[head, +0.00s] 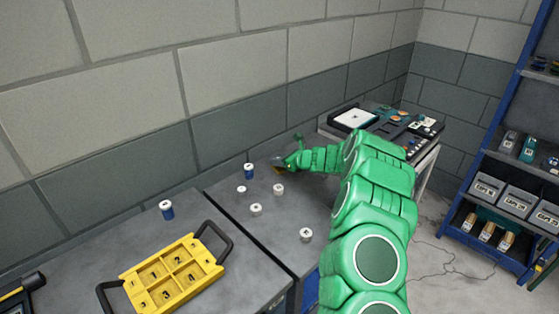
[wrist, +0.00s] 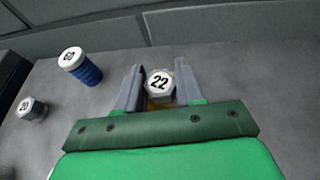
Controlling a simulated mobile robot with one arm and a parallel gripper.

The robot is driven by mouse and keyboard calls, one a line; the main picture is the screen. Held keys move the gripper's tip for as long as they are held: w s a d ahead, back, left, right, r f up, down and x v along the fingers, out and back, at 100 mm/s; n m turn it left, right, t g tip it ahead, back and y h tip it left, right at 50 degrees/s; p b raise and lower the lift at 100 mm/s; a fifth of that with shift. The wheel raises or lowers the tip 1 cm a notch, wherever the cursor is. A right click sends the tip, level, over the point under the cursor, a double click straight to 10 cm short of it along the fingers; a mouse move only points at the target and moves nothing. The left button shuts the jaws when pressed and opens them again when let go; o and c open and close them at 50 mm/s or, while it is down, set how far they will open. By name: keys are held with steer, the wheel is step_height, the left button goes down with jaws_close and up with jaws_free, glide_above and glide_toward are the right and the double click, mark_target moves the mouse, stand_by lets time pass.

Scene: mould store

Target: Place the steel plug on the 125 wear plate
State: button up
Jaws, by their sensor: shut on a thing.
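My gripper (wrist: 158,80) is shut on a plug marked 22 (wrist: 159,83), with a white top in a grey faceted rim. Its body is mostly hidden between the fingers; a yellow-brown patch shows below, and I cannot tell its metal. In the head view my gripper (head: 283,166) is low over the far part of the grey bench. In the wrist view a grey faceted plug marked 20 (wrist: 32,110) and a blue ribbed, white-topped plug (wrist: 82,66) stand to its left. No plate reading 125 is legible in either view.
Several white-topped pieces (head: 256,210) stand on the bench (head: 225,235), with a blue one (head: 167,210) further left. A yellow numbered tray (head: 205,258) with dark handles is at front left. A table with a white panel (head: 355,118) is behind; blue shelving (head: 470,165) is at right.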

steer(key=shift+f, duration=0.1)
steer(key=o, duration=1.1)
steer(key=shift+v, duration=6.05)
